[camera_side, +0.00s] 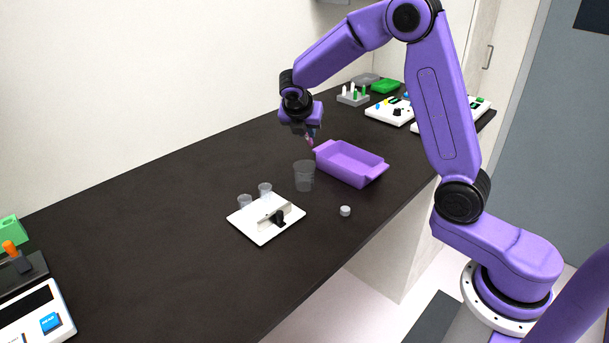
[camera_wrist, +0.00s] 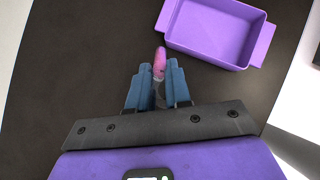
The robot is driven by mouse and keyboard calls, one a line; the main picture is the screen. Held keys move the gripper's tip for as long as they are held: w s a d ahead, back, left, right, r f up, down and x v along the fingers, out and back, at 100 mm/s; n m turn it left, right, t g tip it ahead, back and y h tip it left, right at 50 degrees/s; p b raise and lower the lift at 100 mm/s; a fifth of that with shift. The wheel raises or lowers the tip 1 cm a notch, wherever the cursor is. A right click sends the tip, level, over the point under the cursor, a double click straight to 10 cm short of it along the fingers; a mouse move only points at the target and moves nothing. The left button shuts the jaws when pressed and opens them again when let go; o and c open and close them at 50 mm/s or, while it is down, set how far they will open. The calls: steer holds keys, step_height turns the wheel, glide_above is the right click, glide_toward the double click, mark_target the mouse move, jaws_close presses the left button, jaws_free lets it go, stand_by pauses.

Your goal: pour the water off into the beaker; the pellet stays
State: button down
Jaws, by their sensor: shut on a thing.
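My gripper (camera_side: 308,133) hangs over the dark bench, above and close to the clear beaker (camera_side: 304,176). In the wrist view its blue fingers (camera_wrist: 157,72) are shut on a small tube (camera_wrist: 159,60) with a pink part at its far end and a clear part between the fingers. In the side view the tube (camera_side: 311,142) looks tilted, its pink part low and near the tray. The beaker stands upright; it does not show in the wrist view. I cannot make out the water or the pellet.
A purple tray (camera_side: 350,178) lies just right of the beaker and also shows in the wrist view (camera_wrist: 250,50). A small white cap (camera_side: 345,211) lies to the right.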

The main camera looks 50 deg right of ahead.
mark_target(304, 176)
steer(key=shift+f, duration=0.1)
steer(key=shift+f, duration=0.1)
stand_by(0.3)
steer(key=shift+f+t+h, duration=0.4)
steer(key=shift+f+h, duration=0.15)
steer(key=shift+f, duration=0.85)
steer(key=shift+f+t+h, duration=0.4)
steer(key=shift+f+h, duration=0.15)
steer(key=shift+f, duration=0.8)
steer(key=shift+f, duration=0.1)
steer(key=shift+f+t+h, duration=0.15)
steer(key=shift+t+h, duration=0.15)
steer(key=shift+h, duration=0.2)
steer(key=shift+f+t+h, duration=0.15)
steer(key=shift+t+h, duration=0.15)
steer(key=shift+h, duration=0.3)
steer(key=shift+f+t+h, duration=0.15)
steer(key=shift+t+h, duration=0.15)
steer(key=shift+h, duration=0.2)
